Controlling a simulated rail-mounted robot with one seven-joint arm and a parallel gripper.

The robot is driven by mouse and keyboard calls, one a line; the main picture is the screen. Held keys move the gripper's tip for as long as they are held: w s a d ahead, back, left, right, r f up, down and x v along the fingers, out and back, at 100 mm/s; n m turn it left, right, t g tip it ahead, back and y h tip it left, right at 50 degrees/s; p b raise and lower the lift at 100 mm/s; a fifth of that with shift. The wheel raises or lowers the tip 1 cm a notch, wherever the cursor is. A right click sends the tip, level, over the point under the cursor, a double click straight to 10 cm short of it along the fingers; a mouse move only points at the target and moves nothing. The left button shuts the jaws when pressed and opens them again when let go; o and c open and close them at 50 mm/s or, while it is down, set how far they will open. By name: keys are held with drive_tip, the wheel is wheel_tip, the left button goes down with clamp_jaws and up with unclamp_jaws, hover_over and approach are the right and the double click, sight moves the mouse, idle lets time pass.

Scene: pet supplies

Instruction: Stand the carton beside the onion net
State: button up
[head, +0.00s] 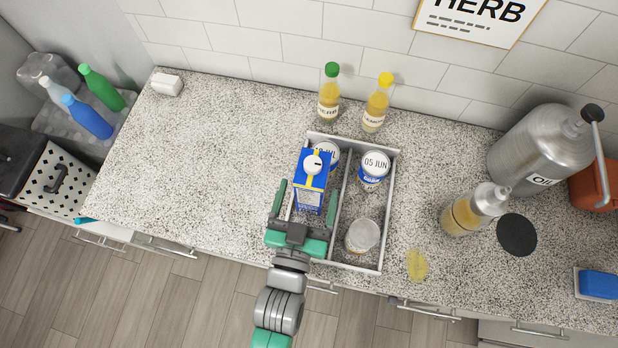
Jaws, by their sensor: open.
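The carton (310,193) is blue with a yellow stripe and a white cap. It stands upright in the left compartment of a light divided box (387,213) on the counter. My gripper (305,203) is open, with its green fingers on the left and right of the carton's lower part in the picture. I cannot tell whether either finger touches it. The gripper's palm is in front of the carton and hides part of the compartment. I see no onion net in this view.
A white-lidded can (329,151) is behind the carton. The right compartment holds a can marked 05 JUN (373,170) and a jar (361,236). Two bottles (328,95) (376,104) stand behind the box. Metal oil containers (533,150) are right. The left counter is largely clear.

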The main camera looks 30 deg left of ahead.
sight(313, 174)
drive_tip(key=shift+w+a+f, duration=0.1)
drive_tip(key=shift+w, duration=0.5)
drive_tip(key=x, duration=0.4)
drive_tip(key=shift+a+f, duration=0.1)
drive_tip(key=shift+a, duration=0.05)
drive_tip(key=shift+c, duration=0.2)
clamp_jaws()
